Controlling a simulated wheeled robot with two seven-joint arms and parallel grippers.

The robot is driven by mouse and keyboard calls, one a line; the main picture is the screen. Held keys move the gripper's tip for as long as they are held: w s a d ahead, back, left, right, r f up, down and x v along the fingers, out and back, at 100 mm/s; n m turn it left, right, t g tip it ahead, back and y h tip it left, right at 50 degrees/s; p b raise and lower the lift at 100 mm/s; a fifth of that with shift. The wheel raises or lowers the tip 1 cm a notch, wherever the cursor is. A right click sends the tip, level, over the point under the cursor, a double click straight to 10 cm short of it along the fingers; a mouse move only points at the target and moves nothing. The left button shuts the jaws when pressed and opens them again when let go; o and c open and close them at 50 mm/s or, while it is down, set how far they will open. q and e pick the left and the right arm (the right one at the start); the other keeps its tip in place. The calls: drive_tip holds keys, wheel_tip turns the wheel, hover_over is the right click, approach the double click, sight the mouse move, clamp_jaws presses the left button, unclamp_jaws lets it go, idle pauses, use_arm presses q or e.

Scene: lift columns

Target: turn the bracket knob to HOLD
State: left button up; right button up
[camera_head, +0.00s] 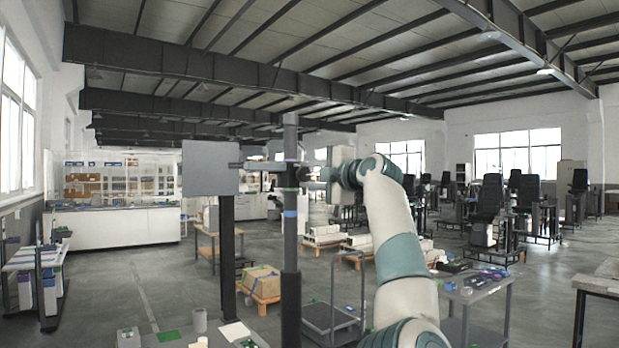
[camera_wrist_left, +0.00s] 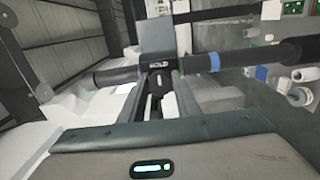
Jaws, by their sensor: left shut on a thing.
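The dark lift column (camera_head: 291,250) stands upright near the middle of the head view, with a blue band around it. In the left wrist view the column (camera_wrist_left: 245,57) lies across the picture. Its bracket carries the white word HOLD (camera_wrist_left: 172,63). A dark knob (camera_wrist_left: 158,83) sits just below that label in the wrist view. My left gripper (camera_head: 308,173) reaches the column at bracket height and is shut on the knob; my wrist view shows its fingers on both sides. The knob's pointer direction cannot be made out. My right gripper is in neither view.
A trolley (camera_head: 330,318) stands behind to the right, and a grey table (camera_head: 478,290) with small items is further right. Open floor lies to the left.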

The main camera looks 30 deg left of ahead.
use_arm(q)
drive_tip(key=shift+r, duration=0.15)
drive_tip(key=o, duration=1)
drive_tip(key=shift+d, duration=0.1)
drive_tip(key=shift+d+f, duration=0.1)
drive_tip(key=shift+f, duration=0.1)
drive_tip(key=shift+s+d+b, duration=0.3)
drive_tip(key=shift+d+b, duration=0.2)
drive_tip(key=shift+d, duration=0.15)
drive_tip(key=shift+b+v, duration=3.3)
drive_tip(key=shift+v, duration=4.55)
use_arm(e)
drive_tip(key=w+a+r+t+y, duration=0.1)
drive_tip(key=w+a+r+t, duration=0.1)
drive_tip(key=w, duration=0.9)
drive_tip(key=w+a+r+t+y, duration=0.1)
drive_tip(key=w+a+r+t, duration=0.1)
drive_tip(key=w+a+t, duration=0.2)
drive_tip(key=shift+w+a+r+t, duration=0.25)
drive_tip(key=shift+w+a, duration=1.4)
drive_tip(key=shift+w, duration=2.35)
